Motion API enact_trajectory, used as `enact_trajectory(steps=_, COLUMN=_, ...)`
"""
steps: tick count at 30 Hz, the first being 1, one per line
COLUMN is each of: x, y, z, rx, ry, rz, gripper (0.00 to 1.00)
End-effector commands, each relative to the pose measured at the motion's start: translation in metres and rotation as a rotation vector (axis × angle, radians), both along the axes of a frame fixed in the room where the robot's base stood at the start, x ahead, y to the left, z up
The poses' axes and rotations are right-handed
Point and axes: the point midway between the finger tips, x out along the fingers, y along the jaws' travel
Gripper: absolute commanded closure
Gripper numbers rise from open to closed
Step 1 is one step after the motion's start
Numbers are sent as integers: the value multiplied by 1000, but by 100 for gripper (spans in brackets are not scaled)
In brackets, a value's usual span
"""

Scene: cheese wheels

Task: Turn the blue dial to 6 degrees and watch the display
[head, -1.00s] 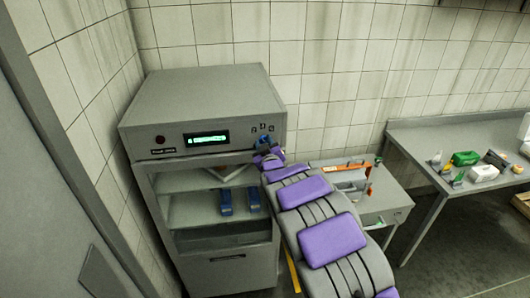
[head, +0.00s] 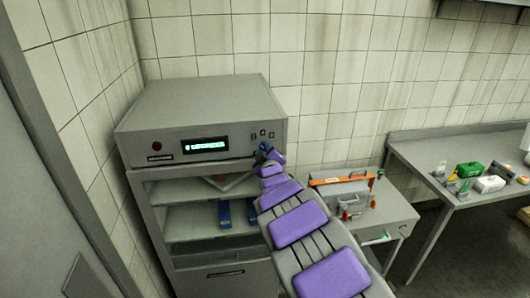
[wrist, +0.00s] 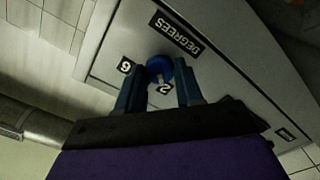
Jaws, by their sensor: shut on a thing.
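The blue dial (wrist: 160,68) shows in the wrist view between my two fingers, on a grey panel with a DEGREES label (wrist: 176,33) and the marks 6 (wrist: 125,66) and 2 (wrist: 164,88). A pale pointer on the dial lies near the 2. My gripper (wrist: 158,85) is shut on the dial, one finger on each side. In the head view my gripper (head: 264,150) is at the right end of the cabinet's front panel and hides most of the dial. The display (head: 205,144) is lit green, its text too small to read.
The grey cabinet (head: 200,102) has open shelves with blue objects (head: 225,213) inside. A small grey table with an orange-handled device (head: 343,180) stands to the right. A long table (head: 452,150) with small items is farther right.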

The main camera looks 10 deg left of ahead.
Motion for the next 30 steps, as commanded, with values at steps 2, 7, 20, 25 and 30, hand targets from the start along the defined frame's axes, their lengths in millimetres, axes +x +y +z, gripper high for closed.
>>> enact_trajectory(steps=2, x=-1, y=2, z=-2, rx=-3, ry=3, rz=3, gripper=95)
enact_trajectory(steps=7, x=-1, y=2, z=-2, rx=-3, ry=2, rz=3, gripper=54)
enact_trajectory(steps=20, x=-1, y=-1, z=-1, rx=2, ry=2, rz=1, gripper=41)
enact_trajectory(steps=25, x=-12, y=-4, z=0, rx=0, ry=1, rz=1, gripper=41)
enact_trajectory(steps=30, x=-33, y=-9, z=-1, rx=-1, ry=0, rz=2, gripper=41)
